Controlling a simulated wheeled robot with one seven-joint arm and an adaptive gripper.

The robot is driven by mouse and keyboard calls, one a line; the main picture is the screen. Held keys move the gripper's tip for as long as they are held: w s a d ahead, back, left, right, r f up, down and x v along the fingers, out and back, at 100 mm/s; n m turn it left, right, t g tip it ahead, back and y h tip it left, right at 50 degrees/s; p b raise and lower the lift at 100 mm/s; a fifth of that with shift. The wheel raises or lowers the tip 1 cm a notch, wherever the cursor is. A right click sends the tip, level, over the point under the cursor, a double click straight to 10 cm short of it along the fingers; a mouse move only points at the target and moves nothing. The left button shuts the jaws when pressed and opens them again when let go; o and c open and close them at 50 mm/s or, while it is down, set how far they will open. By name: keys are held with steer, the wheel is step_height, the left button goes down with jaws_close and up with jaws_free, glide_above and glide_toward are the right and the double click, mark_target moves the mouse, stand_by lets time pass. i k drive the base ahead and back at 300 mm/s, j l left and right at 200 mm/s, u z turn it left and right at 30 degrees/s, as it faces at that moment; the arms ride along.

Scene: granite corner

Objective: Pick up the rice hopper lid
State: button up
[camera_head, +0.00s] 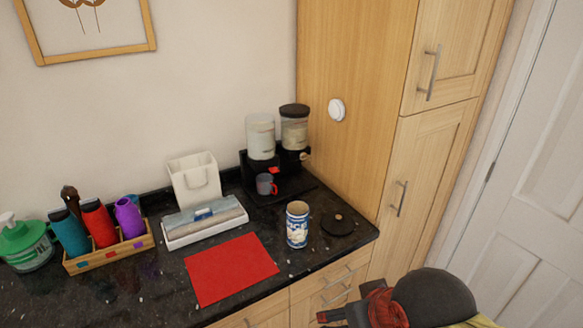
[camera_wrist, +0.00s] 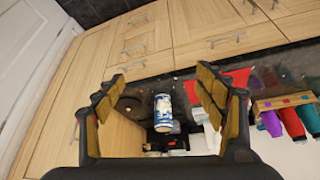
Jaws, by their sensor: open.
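A dark round lid with a small tan knob (camera_head: 338,223) lies flat on the black counter near its right end. It is partly visible in the wrist view as a dark disc (camera_wrist: 127,104) beside the left finger. The dispenser (camera_head: 282,180) at the back has two clear hoppers. The left hopper (camera_head: 261,138) shows no dark lid; the right hopper (camera_head: 294,130) wears a dark lid (camera_head: 294,110). My gripper (camera_wrist: 160,74) is open and empty, apart from the lid. In the head view, part of my arm shows at the bottom right.
A blue and white jar (camera_head: 297,225) stands just left of the lid. A tall wooden cabinet (camera_head: 355,100) rises behind the lid.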

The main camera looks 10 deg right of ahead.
mark_target(338, 223)
steer(key=i+j, duration=0.2)
steer(key=i, duration=0.25)
steer(key=i+j, duration=0.2)
steer(key=i, duration=0.25)
